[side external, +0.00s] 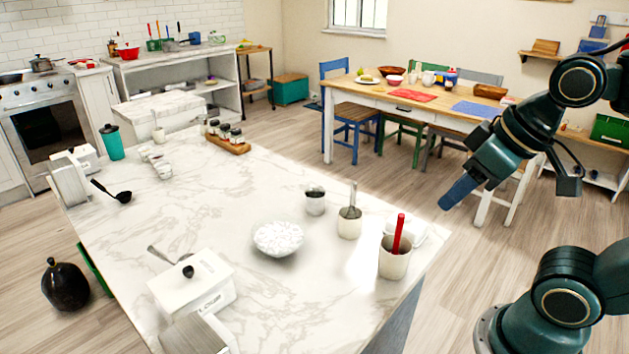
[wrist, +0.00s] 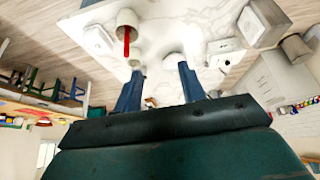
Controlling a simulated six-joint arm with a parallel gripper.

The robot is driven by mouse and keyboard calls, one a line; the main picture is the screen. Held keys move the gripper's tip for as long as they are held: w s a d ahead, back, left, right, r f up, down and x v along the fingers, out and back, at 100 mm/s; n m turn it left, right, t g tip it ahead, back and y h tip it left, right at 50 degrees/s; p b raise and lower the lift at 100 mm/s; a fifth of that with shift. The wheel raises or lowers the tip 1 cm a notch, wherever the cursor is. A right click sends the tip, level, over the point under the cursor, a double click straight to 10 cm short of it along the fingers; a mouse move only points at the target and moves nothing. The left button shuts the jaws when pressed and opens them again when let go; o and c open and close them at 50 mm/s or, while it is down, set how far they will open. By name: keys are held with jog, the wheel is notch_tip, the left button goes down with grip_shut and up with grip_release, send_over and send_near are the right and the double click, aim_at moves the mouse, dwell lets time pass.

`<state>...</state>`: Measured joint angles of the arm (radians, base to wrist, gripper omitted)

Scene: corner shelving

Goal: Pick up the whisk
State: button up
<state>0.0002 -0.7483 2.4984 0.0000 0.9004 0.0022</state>
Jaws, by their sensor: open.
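I cannot make out a whisk for certain. A red-handled utensil (side external: 399,232) stands in a cream crock (side external: 394,262) near the right edge of the marble counter (side external: 340,285); its lower end is hidden. A grey-handled utensil (side external: 353,194) stands in a smaller crock (side external: 349,228) to the left. My gripper (side external: 458,192) is open and empty, in the air beyond the counter's right edge, apart from both crocks. In the wrist view my two blue fingers (wrist: 160,88) are spread; the red handle (wrist: 127,40) and its crock (wrist: 127,17) show above them.
A white bowl (side external: 279,238), a metal cup (side external: 315,202), a white lidded box (side external: 192,282), a black ladle (side external: 117,195) and a spice rack (side external: 229,143) stand on the counter. A dining table (side external: 350,83) with chairs stands behind.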

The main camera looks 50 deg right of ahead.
jog(key=w+d+r+m+g, duration=0.1)
jog(key=w+d+r+m, duration=0.2)
jog(key=w, duration=0.4)
jog(key=m+g, duration=0.5)
jog(key=m, duration=1)
send_over(355, 183)
notch_tip(355, 183, down, 10)
jog(key=f, duration=0.1)
jog(key=shift+r, duration=0.25)
jog(key=shift+f, duration=0.1)
jog(key=shift+f, duration=4.2)
jog(key=shift+w+f, duration=0.15)
jog(key=shift+f, duration=2.4)
